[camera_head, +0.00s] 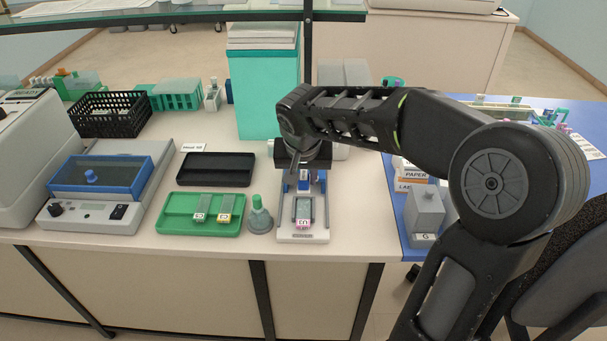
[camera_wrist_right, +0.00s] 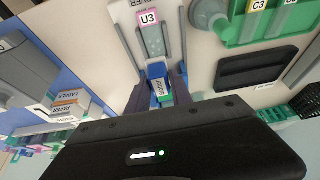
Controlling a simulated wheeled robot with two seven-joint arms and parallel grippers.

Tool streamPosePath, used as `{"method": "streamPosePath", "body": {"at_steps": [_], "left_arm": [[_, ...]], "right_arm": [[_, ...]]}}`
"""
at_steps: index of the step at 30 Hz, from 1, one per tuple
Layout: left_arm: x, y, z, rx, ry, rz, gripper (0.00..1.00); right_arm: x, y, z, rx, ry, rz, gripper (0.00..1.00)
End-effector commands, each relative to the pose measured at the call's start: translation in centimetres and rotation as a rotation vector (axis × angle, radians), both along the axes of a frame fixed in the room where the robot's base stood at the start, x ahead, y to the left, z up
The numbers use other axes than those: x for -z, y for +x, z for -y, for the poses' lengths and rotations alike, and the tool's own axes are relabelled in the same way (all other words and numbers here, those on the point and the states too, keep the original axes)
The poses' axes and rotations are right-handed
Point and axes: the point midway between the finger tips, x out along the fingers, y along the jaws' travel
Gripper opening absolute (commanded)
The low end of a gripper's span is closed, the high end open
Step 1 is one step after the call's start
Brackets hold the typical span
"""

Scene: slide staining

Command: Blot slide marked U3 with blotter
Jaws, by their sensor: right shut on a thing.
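The slide marked U3 (camera_head: 303,210) lies on a pale holder (camera_head: 288,234) near the table's front edge, its pink label toward the front. The slide also shows in the right wrist view (camera_wrist_right: 153,38). My right gripper (camera_head: 304,182) is over the rear of this holder, just behind the slide. It is shut on a small blue block with a white label and a green end (camera_wrist_right: 159,88), which appears to be the blotter. The block is apart from the slide in the wrist view. Whether it touches the holder, I cannot tell. My left gripper is not in view.
A black tray (camera_head: 216,168) lies behind. A grey block marked G (camera_head: 425,213) stands right. A teal box (camera_head: 263,95) rises behind.

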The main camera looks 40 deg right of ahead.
Motion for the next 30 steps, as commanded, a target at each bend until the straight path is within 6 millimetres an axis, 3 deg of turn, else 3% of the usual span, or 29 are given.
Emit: {"method": "streamPosePath", "body": {"at_steps": [15,30], "left_arm": [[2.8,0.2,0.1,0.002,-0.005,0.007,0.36],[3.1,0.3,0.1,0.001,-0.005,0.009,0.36]], "right_arm": [[4.7,0.0,0.0,0.000,0.001,-0.001,0.00],[5.4,0.0,0.0,0.000,0.000,0.000,0.00]]}}
